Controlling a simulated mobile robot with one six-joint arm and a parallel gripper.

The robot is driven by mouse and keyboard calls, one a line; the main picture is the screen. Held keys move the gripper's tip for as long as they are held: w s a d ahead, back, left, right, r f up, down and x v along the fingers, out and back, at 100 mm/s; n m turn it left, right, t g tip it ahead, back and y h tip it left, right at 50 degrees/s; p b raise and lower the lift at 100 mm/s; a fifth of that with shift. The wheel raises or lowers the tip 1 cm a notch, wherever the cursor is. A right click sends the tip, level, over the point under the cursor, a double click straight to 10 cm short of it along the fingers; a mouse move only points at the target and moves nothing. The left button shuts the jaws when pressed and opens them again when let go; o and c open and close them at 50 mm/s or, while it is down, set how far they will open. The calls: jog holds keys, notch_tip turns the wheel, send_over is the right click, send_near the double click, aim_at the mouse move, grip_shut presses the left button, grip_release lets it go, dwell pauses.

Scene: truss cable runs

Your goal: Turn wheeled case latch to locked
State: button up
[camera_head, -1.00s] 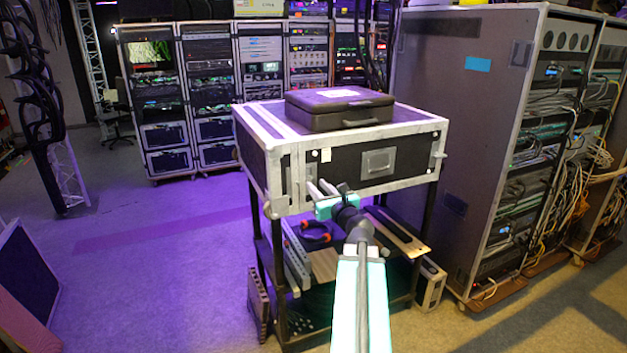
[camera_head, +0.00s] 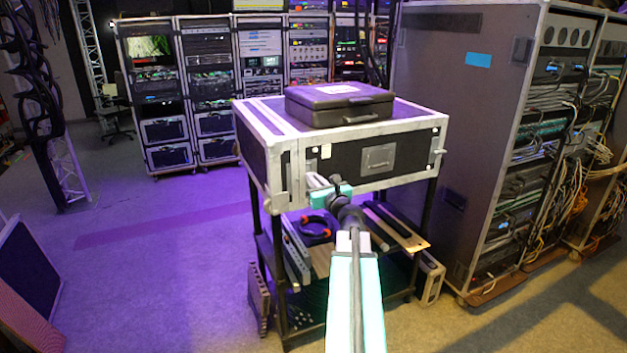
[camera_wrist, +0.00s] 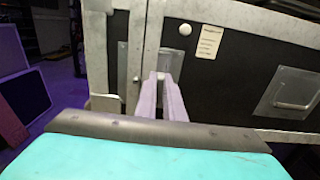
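The black case with silver edging (camera_head: 340,161) lies on top of a dark shelf cart. My gripper (camera_head: 312,180) is at the left part of its front face. In the wrist view, the two pale fingers (camera_wrist: 160,82) reach a grey metal latch plate (camera_wrist: 173,62) beside the vertical silver edge. A small pale latch handle (camera_wrist: 160,75) shows between the fingertips, and the fingers look closed around it. The fingers partly hide the handle, so its exact angle is hard to tell.
A closed dark box (camera_head: 340,103) sits on the case. A white label (camera_wrist: 209,41) and a recessed handle plate (camera_wrist: 290,93) are right of the latch. A tall grey rack (camera_head: 465,150) stands close on the right. Purple-lit floor (camera_head: 150,260) is open on the left.

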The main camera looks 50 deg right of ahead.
jog(key=shift+f+n+b, duration=0.15)
jog(key=shift+n+b, duration=0.35)
jog(key=shift+b, duration=0.15)
grip_shut()
jog(key=n+b, duration=0.5)
jog(key=b, duration=0.1)
jog(key=n+b, duration=0.6)
jog(key=b, duration=0.1)
jog(key=a+f+n+b, duration=0.1)
jog(key=n+b, duration=0.5)
jog(key=shift+w+a+f+b, duration=0.1)
jog(key=shift+w+b, duration=0.15)
jog(key=shift+b, duration=0.1)
jog(key=o, duration=0.6)
grip_release()
jog(key=shift+o, duration=0.2)
jog(key=shift+s, duration=0.15)
